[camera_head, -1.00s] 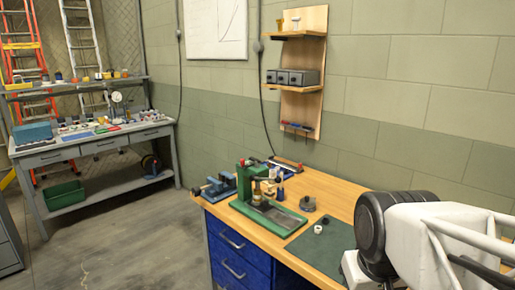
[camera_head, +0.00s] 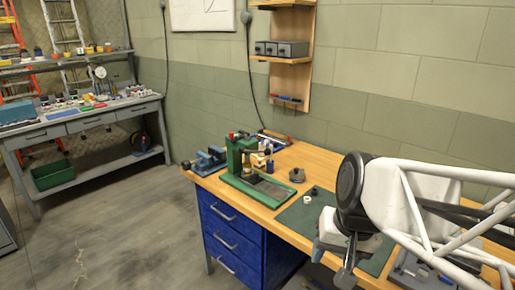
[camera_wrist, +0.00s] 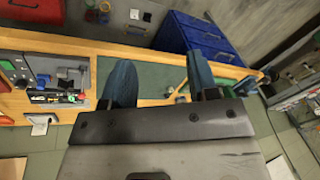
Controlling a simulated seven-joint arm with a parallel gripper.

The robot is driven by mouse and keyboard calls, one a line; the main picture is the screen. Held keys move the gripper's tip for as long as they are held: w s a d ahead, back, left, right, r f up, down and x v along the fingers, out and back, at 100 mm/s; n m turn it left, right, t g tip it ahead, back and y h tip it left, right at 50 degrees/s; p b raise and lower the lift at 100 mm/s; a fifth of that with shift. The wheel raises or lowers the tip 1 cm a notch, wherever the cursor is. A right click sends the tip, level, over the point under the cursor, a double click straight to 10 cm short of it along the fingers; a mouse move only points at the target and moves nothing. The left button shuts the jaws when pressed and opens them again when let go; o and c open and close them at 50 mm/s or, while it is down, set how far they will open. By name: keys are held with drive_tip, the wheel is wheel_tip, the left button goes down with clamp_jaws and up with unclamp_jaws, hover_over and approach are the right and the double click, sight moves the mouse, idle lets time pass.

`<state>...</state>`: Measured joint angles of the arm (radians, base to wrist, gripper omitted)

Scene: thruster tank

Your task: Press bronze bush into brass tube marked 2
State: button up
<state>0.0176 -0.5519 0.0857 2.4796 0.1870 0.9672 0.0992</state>
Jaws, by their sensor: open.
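A green bench press (camera_head: 236,160) stands on the wooden bench, with a brass-coloured part low at its front. Small upright pieces (camera_head: 262,158) stand behind it; I cannot read a mark 2 or single out the tube. A small dark piece (camera_head: 314,190) and a small white ring (camera_head: 307,199) lie on the green mat (camera_head: 292,216); I cannot tell whether either is the bronze bush. My gripper (camera_head: 346,272) hangs near the bench's front edge, apart from these pieces. In the wrist view, its blue fingers (camera_wrist: 160,82) are spread with nothing between them.
A blue vise (camera_head: 207,159) sits at the bench's left end and a round grey part (camera_head: 297,174) right of the press. Blue drawers (camera_head: 232,235) are under the bench. A grey tray with parts (camera_head: 425,277) lies at lower right. A wall shelf (camera_head: 283,60) hangs behind.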

drive_tip(key=w+a+m+y, duration=0.5)
drive_tip(key=w+a+m, duration=0.15)
drive_tip(key=w, duration=0.65)
drive_tip(key=m+t+y, duration=0.7)
drive_tip(key=m+t, duration=0.3)
drive_tip(key=m, duration=1)
approach(268, 152)
drive_tip(key=x, duration=0.3)
drive_tip(key=w+x, duration=0.1)
drive_tip(key=x, duration=0.1)
drive_tip(key=shift+s+d+f, duration=0.1)
drive_tip(key=shift+d+f, duration=0.1)
drive_tip(key=shift+d, duration=0.2)
drive_tip(key=shift+a, duration=0.15)
drive_tip(key=shift+x, duration=3.8)
drive_tip(key=shift+f, duration=0.1)
clamp_jaws()
